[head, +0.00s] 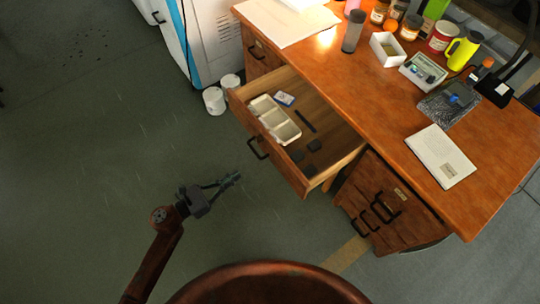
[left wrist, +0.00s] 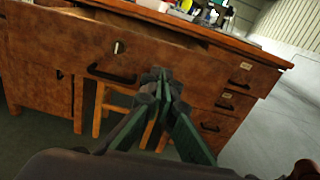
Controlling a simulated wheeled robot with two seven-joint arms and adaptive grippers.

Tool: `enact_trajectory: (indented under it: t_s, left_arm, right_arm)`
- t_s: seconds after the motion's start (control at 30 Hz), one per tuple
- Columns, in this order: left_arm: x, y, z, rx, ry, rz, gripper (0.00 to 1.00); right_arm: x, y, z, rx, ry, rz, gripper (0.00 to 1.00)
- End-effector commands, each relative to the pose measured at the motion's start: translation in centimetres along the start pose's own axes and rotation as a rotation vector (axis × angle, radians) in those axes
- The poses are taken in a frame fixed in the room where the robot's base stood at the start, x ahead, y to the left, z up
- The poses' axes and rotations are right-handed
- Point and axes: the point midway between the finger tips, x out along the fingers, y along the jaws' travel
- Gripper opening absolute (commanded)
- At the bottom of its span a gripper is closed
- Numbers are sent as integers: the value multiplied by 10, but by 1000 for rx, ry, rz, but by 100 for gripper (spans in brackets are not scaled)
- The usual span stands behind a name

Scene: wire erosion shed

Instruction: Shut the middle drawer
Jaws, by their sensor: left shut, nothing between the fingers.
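The middle drawer (head: 318,164) is pulled out from the wooden desk in the head view. It holds a white divided tray (head: 286,128), a small blue-and-white item (head: 284,99) and several dark pieces. Its front with a black handle (head: 257,149) faces my left arm. In the left wrist view the drawer front (left wrist: 150,62) and its handle (left wrist: 110,75) show beyond the fingers. My left gripper (head: 234,178) is shut and empty, apart from the drawer front and to the lower left of it. My right gripper is not in view.
The desk top (head: 390,95) carries jars, a yellow mug (head: 464,50), boxes and a white book (head: 440,155). A right-hand drawer cabinet (head: 388,205) stands below it. White cups (head: 214,100) are on the floor by the desk's left end. The floor before the drawer is clear.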

Motion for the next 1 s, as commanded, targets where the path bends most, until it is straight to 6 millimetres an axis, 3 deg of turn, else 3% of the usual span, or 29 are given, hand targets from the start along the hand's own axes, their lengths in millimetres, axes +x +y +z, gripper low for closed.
enact_trajectory:
  t_s: [0.23, 0.7, 1.0]
  left_arm:
    - [28, -6, 5, 40, -5, -19, 0]
    - [119, -6, 4, 34, -4, -16, 0]
    - [141, -6, 5, 34, -3, -14, 0]
  right_arm:
    - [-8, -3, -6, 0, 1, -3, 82]
    - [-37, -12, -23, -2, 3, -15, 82]
    - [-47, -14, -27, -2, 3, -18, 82]
